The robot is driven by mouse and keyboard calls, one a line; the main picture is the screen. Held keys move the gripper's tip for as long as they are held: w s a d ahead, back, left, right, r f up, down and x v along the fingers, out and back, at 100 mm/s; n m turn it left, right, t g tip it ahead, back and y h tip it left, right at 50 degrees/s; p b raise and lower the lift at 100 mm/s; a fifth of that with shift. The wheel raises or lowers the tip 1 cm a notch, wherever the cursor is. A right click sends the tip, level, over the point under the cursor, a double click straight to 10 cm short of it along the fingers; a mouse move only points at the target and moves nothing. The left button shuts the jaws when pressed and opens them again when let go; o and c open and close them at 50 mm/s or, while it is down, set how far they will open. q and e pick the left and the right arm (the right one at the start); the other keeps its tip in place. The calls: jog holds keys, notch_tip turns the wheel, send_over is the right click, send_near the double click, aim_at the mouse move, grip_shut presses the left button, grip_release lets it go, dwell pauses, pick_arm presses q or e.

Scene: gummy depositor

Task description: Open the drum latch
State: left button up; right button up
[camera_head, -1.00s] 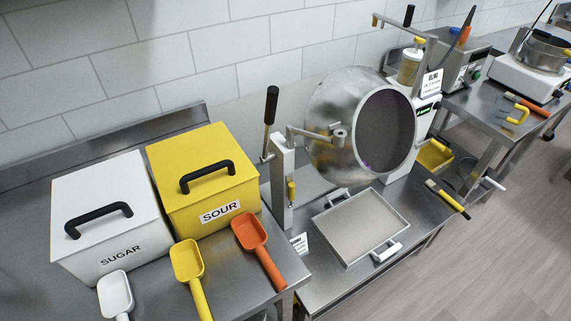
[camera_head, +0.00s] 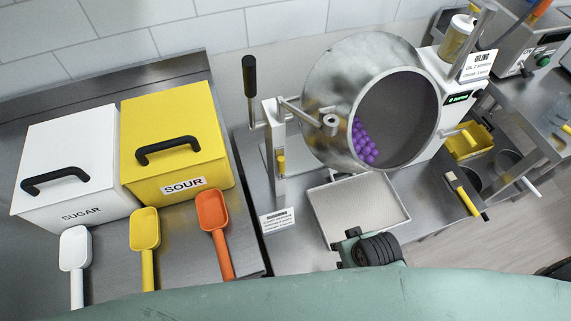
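The steel drum (camera_head: 330,75) stands on the middle table, its round mouth facing right and front. Several purple balls (camera_head: 366,145) lie inside it. Left of the drum, a grey post (camera_head: 272,130) carries a black-gripped lever (camera_head: 250,78), pointing up, and a small yellow handle (camera_head: 281,165). A metal arm (camera_head: 300,110) reaches from the post to the drum's side. I cannot tell which part is the latch. My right gripper (camera_head: 370,250) shows as a dark, ribbed shape before the tray, apart from the post; its fingers cannot be made out. My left gripper is not in view.
A shallow tray (camera_head: 325,215) lies below the drum, partly hidden by my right arm. White SUGAR (camera_head: 75,150) and yellow SOUR (camera_head: 170,110) bins stand left, with white, yellow and orange scoops (camera_head: 214,222) in front. A yellow-handled brush (camera_head: 463,190) lies right of the tray.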

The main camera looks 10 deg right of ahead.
notch_tip(320, 180, up, 10)
jog(key=w+a+t, duration=0.1)
jog(key=w+t, duration=0.1)
jog(key=w, duration=0.1)
jog(key=n+t+y, duration=0.2)
jog(key=t+y, duration=0.3)
jog(key=t, duration=0.3)
send_near(284, 164)
jog(key=w, duration=0.2)
jog(key=x, duration=0.4)
jog(key=p+x, duration=0.1)
jog(key=x, duration=0.2)
jog(key=shift+s+a+f, duration=0.2)
jog(key=shift+a+f, duration=0.05)
jog(key=shift+f, duration=0.15)
jog(key=shift+c, duration=0.3)
jog(key=shift+n, duration=0.3)
grip_shut()
jog(key=shift+g, duration=0.3)
jog(key=shift+d, duration=0.1)
